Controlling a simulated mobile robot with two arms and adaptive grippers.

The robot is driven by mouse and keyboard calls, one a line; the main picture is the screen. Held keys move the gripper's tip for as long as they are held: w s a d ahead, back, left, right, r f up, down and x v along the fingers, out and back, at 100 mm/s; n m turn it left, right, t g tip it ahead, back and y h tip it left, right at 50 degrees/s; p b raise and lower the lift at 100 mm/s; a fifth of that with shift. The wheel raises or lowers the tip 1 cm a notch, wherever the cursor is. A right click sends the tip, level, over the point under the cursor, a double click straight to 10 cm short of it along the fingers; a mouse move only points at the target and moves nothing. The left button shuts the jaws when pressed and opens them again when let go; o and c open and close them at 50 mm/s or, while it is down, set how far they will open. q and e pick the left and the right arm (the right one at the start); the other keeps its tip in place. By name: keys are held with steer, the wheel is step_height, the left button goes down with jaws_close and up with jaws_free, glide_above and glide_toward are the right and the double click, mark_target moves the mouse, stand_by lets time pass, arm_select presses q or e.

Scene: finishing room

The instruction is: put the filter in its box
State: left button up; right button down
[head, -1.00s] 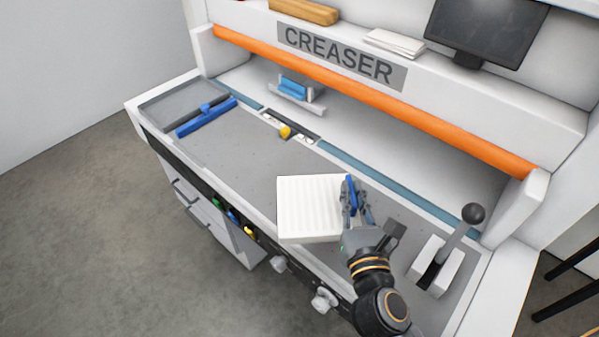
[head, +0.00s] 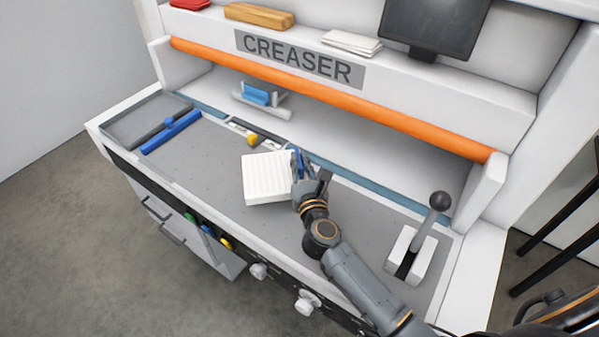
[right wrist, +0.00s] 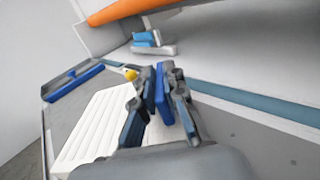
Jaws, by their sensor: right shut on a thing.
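The filter (head: 267,180) is a white, ribbed, square panel with a blue strip at its right edge. My right gripper (head: 302,165) is shut on that blue strip and holds the panel roughly flat over the grey bench top. The right wrist view shows the ribbed filter (right wrist: 92,128) left of the fingers, and the blue strip between the fingertips of my right gripper (right wrist: 160,98). A shallow grey box-like tray (head: 140,121) lies at the bench's left end, with a blue bar (head: 170,132) along its near side; I cannot tell whether it is the filter's box. My left gripper is out of view.
A yellow knob (head: 252,141) sits in a slot behind the filter. A blue piece in a grey holder (head: 262,97) stands further back. A lever (head: 432,222) rises at right. An orange roller (head: 330,93) spans the machine.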

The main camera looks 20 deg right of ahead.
steer(key=shift+w+f, duration=0.3)
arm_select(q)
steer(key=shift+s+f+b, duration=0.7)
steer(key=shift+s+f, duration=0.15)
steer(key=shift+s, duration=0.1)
arm_select(e)
steer(key=shift+f, duration=1.5)
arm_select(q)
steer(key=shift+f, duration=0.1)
arm_select(e)
steer(key=shift+f, duration=0.15)
steer(key=c, duration=1.5)
jaws_free()
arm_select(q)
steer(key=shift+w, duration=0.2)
arm_select(e)
steer(key=shift+o, duration=0.5)
